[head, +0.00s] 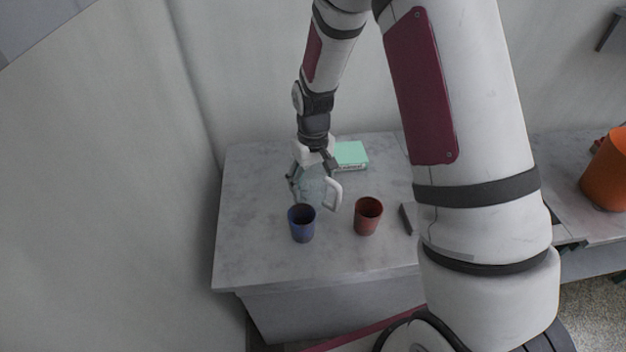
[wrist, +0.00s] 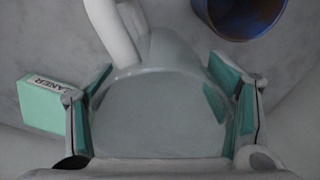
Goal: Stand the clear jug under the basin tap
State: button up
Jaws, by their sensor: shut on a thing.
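The clear jug (head: 312,184) stands upright on the grey counter, behind the blue cup, with its white handle on the right side. My gripper (head: 312,172) comes down from above and is shut on the jug's body, one finger on each side. In the wrist view the jug (wrist: 155,110) fills the space between the green pads of my gripper (wrist: 160,105), and its white handle points up. Whether the jug's base touches the counter is hard to tell. The basin tap is not clearly seen in either view; my arm hides part of the counter.
A blue cup (head: 302,222) is close in front of the jug and a red-brown cup (head: 368,215) is to its right. A green box (head: 350,155) lies behind. An orange pot (head: 606,172) is at the far right. The counter's (head: 255,245) left part is clear.

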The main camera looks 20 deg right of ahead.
jog(key=shift+f, duration=0.15)
jog(key=o, duration=1.6)
